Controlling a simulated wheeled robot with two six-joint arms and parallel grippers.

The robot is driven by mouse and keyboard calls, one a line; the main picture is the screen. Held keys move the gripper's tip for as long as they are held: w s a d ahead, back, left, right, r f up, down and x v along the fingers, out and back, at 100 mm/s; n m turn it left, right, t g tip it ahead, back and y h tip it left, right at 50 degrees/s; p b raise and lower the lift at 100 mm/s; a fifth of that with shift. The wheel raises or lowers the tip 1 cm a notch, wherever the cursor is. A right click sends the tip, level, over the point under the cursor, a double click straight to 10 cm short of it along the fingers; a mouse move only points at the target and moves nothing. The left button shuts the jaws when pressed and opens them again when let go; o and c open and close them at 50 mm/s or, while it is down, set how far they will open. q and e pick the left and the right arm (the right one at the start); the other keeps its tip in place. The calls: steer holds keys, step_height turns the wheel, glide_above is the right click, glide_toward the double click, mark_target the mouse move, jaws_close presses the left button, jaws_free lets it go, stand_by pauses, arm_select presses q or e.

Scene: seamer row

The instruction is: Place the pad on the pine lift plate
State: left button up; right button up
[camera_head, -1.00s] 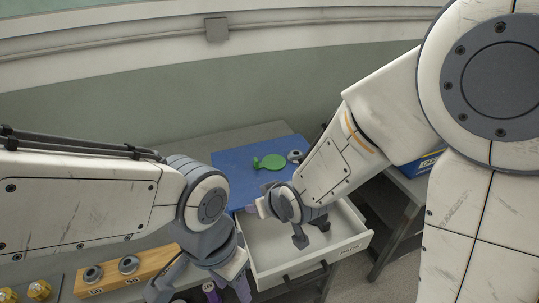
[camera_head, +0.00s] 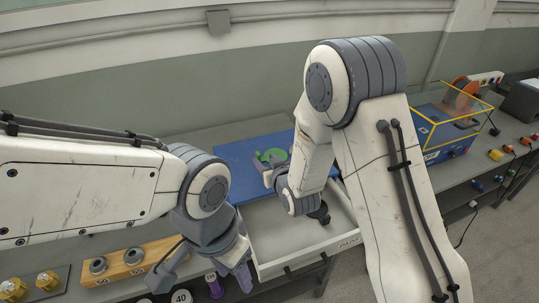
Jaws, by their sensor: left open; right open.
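No pad can be told for certain. My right gripper (camera_head: 291,190) is open, over the far part of an open white drawer (camera_head: 272,238) and close to the mat's front edge. No held object shows in either gripper.
A wooden block (camera_head: 128,270) with grey rings stands front left, beside brass-coloured pieces (camera_head: 47,280). A blue machine with a yellow-edged clear guard (camera_head: 450,120) stands on the right bench.

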mark_target(258, 153)
steer(key=p+x, duration=0.2)
steer(key=x, duration=0.1)
steer(key=shift+w+a, duration=0.15)
steer(key=shift+a, duration=0.05)
steer(key=shift+w+a+f, duration=0.15)
steer(key=shift+w+f, duration=0.15)
steer(key=shift+w, duration=0.3)
jaws_close()
steer(key=shift+r, duration=0.1)
